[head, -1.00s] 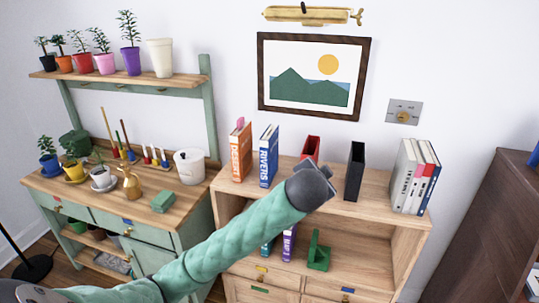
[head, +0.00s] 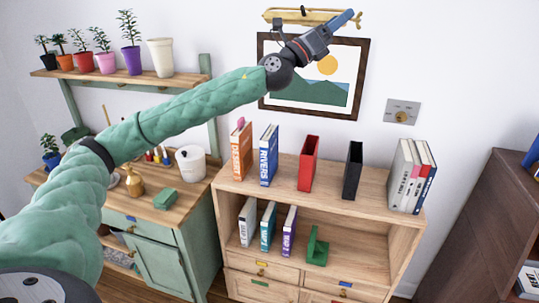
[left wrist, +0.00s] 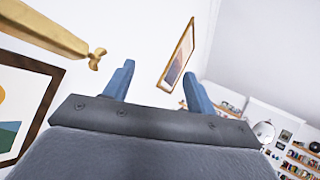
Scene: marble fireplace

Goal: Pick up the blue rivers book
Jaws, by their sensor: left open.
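The blue RIVERS book (head: 269,156) stands upright on top of the wooden bookcase (head: 340,195), just right of the orange DESERT book (head: 242,152). My left gripper (head: 349,18) is raised well above the bookcase, in front of the wall picture and near the brass lamp, far from the book. In the left wrist view its two blue fingers (left wrist: 157,76) are spread apart with nothing between them. The book does not show in the left wrist view. My right gripper is not in view.
A red holder (head: 308,163) and a black holder (head: 353,170) stand right of the book, with grey and white books (head: 405,176) farther right. The framed picture (head: 300,100) and brass lamp (head: 300,16) are on the wall close to my left gripper.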

